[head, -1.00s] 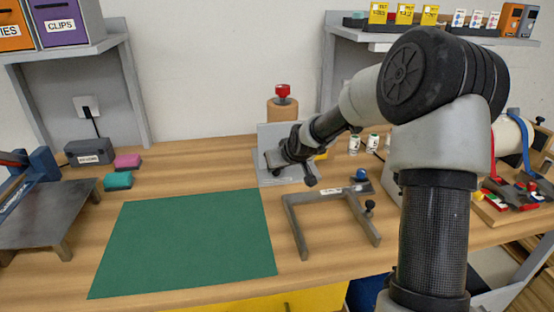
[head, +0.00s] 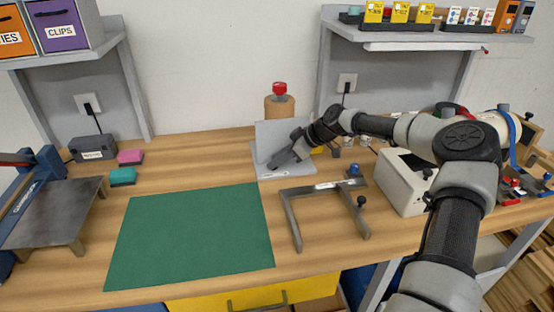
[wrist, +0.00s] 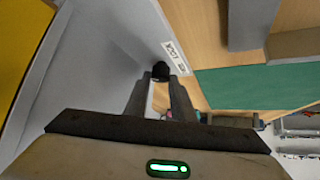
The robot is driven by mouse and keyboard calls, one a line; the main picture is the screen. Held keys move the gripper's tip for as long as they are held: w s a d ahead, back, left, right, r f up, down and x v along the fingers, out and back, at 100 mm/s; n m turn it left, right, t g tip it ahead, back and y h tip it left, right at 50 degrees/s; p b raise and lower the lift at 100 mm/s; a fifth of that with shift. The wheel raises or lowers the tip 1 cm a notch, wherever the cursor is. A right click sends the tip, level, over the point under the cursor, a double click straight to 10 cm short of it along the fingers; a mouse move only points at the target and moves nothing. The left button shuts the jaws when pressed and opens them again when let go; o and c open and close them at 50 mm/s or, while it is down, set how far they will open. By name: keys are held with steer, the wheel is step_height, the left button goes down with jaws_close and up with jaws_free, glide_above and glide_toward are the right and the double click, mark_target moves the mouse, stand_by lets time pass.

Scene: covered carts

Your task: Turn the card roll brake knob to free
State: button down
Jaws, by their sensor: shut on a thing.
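My gripper (head: 279,163) is at the upright grey plate (head: 272,133) of a small stand at the back of the bench. In the wrist view my gripper (wrist: 160,80) has its two fingers closed around a small black knob (wrist: 160,70). A white label (wrist: 174,52) with dark print, partly legible as LOCK, lies beside the knob. The knob's pointer is not visible, so I cannot tell its setting. In the head view my gripper hides the knob. A brown roll (head: 279,108) with a red top (head: 279,88) stands behind the plate.
A grey U-shaped frame (head: 290,220) with a black knob lies in front of the stand. The green mat (head: 190,240) is clear. A white box (head: 400,183) stands under my arm at the right. A shelf (head: 400,38) hangs above.

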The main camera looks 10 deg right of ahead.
steer(key=shift+w+d+f+n+g, duration=0.15)
steer(key=shift+n+g, duration=0.25)
steer(key=shift+n, duration=0.2)
steer(key=shift+n+y, duration=0.3)
steer(key=c, duration=1.8)
jaws_free()
steer(key=v, duration=1.7)
steer(key=shift+w+r, duration=0.15)
steer(key=shift+r, duration=0.1)
steer(key=shift+d, duration=0.1)
